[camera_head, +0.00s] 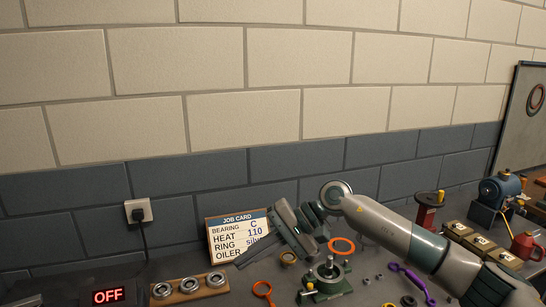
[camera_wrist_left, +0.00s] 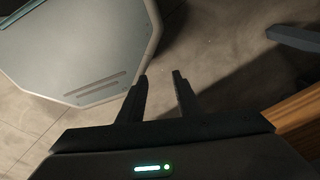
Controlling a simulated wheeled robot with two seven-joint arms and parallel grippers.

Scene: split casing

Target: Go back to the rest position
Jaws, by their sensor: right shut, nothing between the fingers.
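My right gripper (camera_head: 240,265) comes in from the right in the head view. It is raised in front of the job card, and its fingers point down and left. They are shut with nothing between them. My left gripper (camera_wrist_left: 161,74) shows only in the left wrist view. Its two dark fingers stand apart with an empty gap between them, above a bare concrete-like floor. The left arm is out of the head view.
The bench holds a job card (camera_head: 228,236), bearings on a wooden board (camera_head: 189,289), an OFF display (camera_head: 108,296), a grey-green fixture (camera_head: 327,279), an orange ring (camera_head: 342,246) and a red oil can (camera_head: 525,246). A wooden edge (camera_wrist_left: 297,115) is right of the left gripper.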

